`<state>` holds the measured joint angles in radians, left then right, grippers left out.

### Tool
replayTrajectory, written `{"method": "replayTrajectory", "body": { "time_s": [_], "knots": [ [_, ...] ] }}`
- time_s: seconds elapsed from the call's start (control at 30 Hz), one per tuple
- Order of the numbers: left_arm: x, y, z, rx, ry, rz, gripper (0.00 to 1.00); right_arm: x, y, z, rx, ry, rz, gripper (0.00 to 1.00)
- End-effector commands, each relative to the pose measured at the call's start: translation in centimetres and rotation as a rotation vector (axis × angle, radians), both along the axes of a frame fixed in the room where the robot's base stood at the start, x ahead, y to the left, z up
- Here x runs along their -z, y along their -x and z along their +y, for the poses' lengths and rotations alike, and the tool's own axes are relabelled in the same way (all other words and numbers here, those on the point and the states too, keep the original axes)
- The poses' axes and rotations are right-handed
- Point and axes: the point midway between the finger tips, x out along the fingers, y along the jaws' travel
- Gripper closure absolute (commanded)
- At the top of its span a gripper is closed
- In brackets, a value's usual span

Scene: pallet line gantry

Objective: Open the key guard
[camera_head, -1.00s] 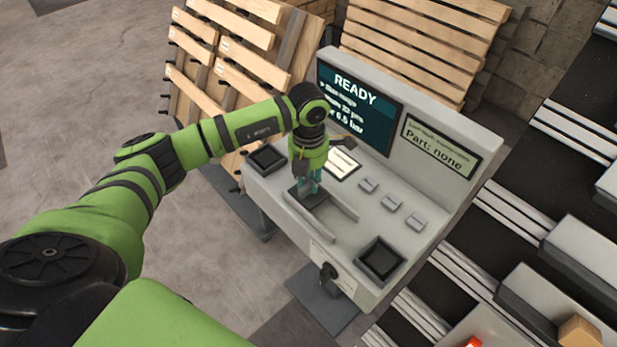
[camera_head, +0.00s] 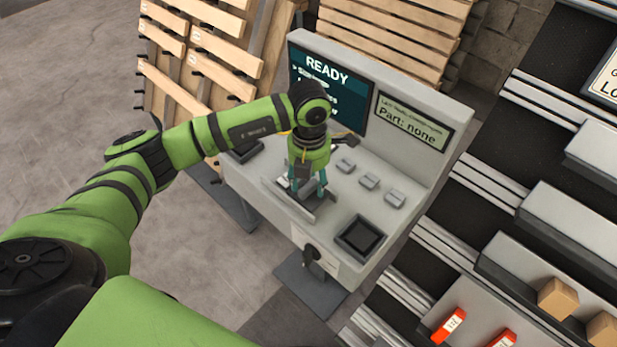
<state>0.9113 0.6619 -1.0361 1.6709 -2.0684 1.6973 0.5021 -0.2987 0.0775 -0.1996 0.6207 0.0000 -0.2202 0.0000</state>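My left gripper (camera_head: 308,187) points down over the top of the grey control console (camera_head: 375,210). Its two teal fingers stand apart, and I see nothing clearly held between them. They are at the raised rails (camera_head: 274,192) on the console top, close to a dark flat piece (camera_head: 297,208); contact is too small to tell. A black key-like knob (camera_head: 311,256) sits on the console's front face. I cannot tell which part is the key guard. My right gripper is out of view.
The console's screen (camera_head: 326,90) reads READY, and a display beside it (camera_head: 411,122) reads "Part: none". A black square tray (camera_head: 361,238) is at the front right. Wooden pallets (camera_head: 388,48) stand behind. Shelving with boxes (camera_head: 557,298) is on the right. Floor at left is clear.

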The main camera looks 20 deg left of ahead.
Motion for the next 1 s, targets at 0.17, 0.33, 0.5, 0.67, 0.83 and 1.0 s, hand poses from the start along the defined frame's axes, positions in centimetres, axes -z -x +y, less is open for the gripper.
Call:
{"method": "replayTrajectory", "body": {
  "time_s": [0.17,0.33,0.5,0.67,0.83,1.0],
  "knots": [
    [0.0,0.0,0.0,0.000,0.000,0.000,0.48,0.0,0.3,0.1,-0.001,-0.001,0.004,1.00],
    [-1.5,-0.1,0.0,0.001,0.001,-0.003,0.48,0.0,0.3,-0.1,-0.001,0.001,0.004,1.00],
    [-5.0,-0.1,0.0,0.002,0.001,-0.006,0.48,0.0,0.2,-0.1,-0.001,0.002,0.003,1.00],
    [-8.4,-0.1,0.0,0.002,0.001,-0.005,0.48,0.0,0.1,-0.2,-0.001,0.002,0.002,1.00],
    [-10.9,0.0,0.0,0.000,0.000,-0.003,0.48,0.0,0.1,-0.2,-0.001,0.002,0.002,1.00],
    [-11.9,0.0,0.0,0.001,0.000,0.000,0.48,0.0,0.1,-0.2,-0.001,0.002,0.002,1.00]
  ]
}}
